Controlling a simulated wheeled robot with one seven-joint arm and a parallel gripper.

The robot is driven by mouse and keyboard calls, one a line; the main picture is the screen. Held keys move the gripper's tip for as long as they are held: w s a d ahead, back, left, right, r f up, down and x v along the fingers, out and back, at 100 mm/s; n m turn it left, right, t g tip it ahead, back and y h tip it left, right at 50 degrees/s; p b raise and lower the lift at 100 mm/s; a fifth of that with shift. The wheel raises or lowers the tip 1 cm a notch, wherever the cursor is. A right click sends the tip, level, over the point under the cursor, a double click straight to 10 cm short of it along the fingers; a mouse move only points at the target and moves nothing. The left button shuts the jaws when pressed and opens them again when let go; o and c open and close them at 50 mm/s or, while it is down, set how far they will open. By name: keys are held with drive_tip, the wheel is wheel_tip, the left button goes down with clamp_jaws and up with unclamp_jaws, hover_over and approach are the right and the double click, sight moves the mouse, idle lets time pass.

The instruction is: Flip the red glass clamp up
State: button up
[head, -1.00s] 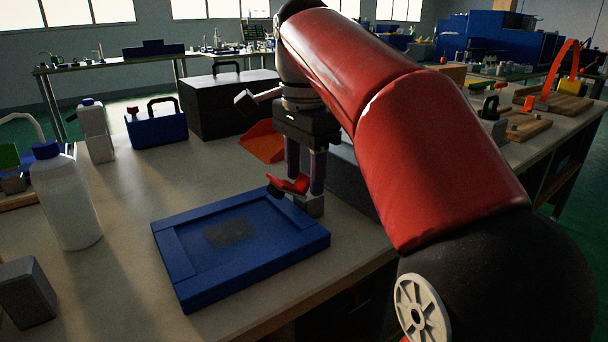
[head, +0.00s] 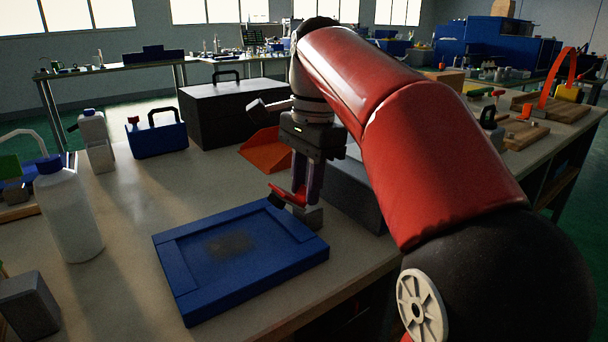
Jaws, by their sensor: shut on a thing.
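The red clamp (head: 288,195) sits on a small grey block (head: 307,216) at the back right edge of the blue frame (head: 172,263). Its dark tip points left over the frame's edge, and its red lever tilts a little. My gripper (head: 307,190) points down at the clamp from above, with its fingers around the lever's right part. It is shut on the red clamp. The fingers partly hide the clamp's hinge end. A dark smudge lies in the middle of the frame's panel.
A white bottle with a blue cap (head: 68,215) and a grey block (head: 28,305) stand at the left. An orange dustpan-like piece (head: 266,150), a black case (head: 232,112) and a blue toolbox (head: 157,137) stand behind. A dark grey box (head: 352,187) is close right of my gripper.

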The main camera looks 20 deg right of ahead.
drive_tip(key=y+p, duration=0.1)
drive_tip(key=p, duration=0.1)
drive_tip(key=d+g+y+p, duration=0.1)
drive_tip(key=y+p, duration=0.1)
drive_tip(key=shift+w, duration=0.2)
drive_tip(key=shift+w+d+f+g+y+p, duration=0.1)
drive_tip(key=shift+d+f+g+y+p, duration=0.15)
drive_tip(key=shift+y, duration=0.3)
drive_tip(key=shift+d+f+g+y+p, duration=0.15)
drive_tip(key=shift+y+p, duration=0.2)
drive_tip(key=shift+y, duration=0.25)
drive_tip(key=shift+w+d+f+g+y+p, duration=0.1)
drive_tip(key=shift+d+f+y+p, duration=0.15)
drive_tip(key=shift+y, duration=0.3)
drive_tip(key=shift+a, duration=0.1)
drive_tip(key=o, duration=1)
drive_tip(key=shift+r, duration=0.1)
